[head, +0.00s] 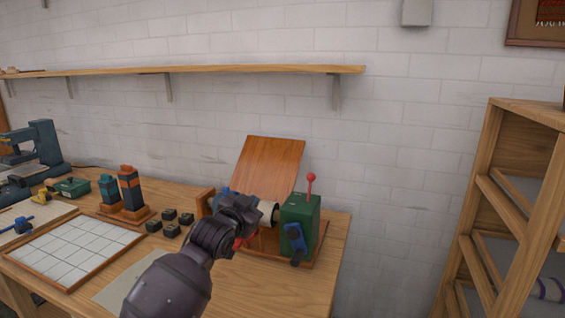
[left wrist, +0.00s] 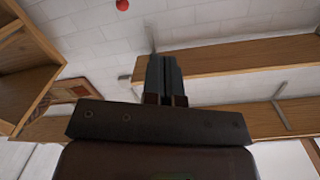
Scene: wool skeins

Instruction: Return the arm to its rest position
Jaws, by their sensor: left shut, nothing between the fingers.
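My left arm reaches up from the bottom of the head view, and its dark left gripper (head: 240,210) is over the right part of the workbench (head: 325,262). It is in front of a green machine (head: 298,222) with a red-knobbed lever (head: 310,182) and a blue crank (head: 294,243), and hides part of it. In the left wrist view the two fingers (left wrist: 165,78) are together with nothing between them. A red ball (left wrist: 122,4) shows at the top edge there. My right gripper is in neither view.
A cream roller (head: 268,212) and a tilted wooden board (head: 270,165) are close around the gripper. A gridded tray (head: 75,250), several small dark blocks (head: 170,215) and two dark-and-orange posts (head: 130,190) stand left. A wall shelf (head: 200,70) runs above; a wooden rack (head: 480,200) stands right.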

